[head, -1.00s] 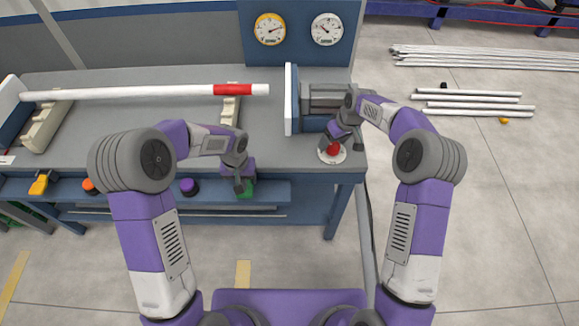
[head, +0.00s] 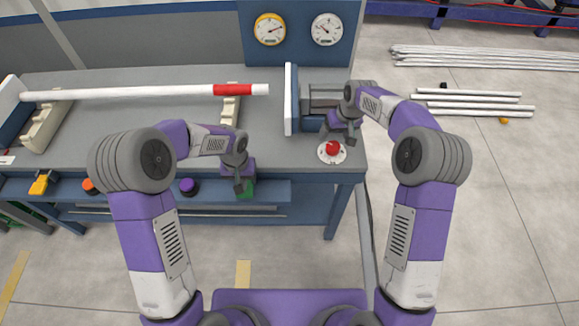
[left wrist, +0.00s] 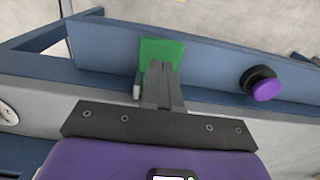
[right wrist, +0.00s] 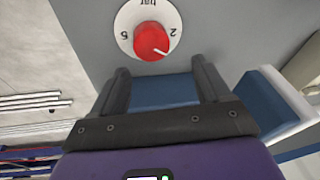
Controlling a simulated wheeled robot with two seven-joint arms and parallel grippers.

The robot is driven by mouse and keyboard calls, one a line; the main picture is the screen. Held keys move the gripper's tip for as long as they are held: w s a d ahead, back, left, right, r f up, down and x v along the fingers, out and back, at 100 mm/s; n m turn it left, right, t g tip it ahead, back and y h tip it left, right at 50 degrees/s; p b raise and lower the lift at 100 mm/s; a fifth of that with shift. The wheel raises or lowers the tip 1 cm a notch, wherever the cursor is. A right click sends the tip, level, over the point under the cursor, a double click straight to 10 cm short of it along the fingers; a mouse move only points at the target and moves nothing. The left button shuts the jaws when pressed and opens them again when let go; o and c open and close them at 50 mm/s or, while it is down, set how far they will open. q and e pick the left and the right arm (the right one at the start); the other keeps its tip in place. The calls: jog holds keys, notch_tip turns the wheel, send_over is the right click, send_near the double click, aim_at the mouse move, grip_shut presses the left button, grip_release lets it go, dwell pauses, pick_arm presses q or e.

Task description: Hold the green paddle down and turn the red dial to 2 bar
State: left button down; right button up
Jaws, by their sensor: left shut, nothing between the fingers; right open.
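The red dial (head: 332,149) sits on a round white plate at the bench's front right corner. In the right wrist view, the red dial (right wrist: 151,40) has a white mark pointing down and right, below the printed 2. My right gripper (head: 343,137) is open and empty, just behind the dial and apart from it; its fingers also show in the right wrist view (right wrist: 160,78). The green paddle (head: 246,190) is on the bench's front rail. My left gripper (head: 241,189) is shut with its tips at the green paddle (left wrist: 160,50); whether it is pressed down I cannot tell.
A yellow-rimmed gauge (head: 270,29) and a white gauge (head: 327,29) hang on the back panel. A white pipe with a red band (head: 150,92) lies across supports. A purple button (head: 188,187) is left of the paddle. A white-faced block (head: 291,99) stands behind the dial.

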aim_at(334, 144)
jog(key=m, duration=0.3)
jog(key=shift+m+h, duration=0.4)
jog(key=m, duration=0.3)
jog(key=shift+m+t+h, duration=0.3)
jog(key=shift+h, duration=0.1)
jog(key=m, duration=0.3)
jog(key=m+h, duration=0.1)
jog(key=m, duration=0.2)
jog(key=shift+h, duration=0.3)
jog(key=shift+s+f, duration=0.1)
jog(key=shift+f, duration=1.9)
jog(key=shift+r, duration=0.15)
jog(key=c, duration=0.9)
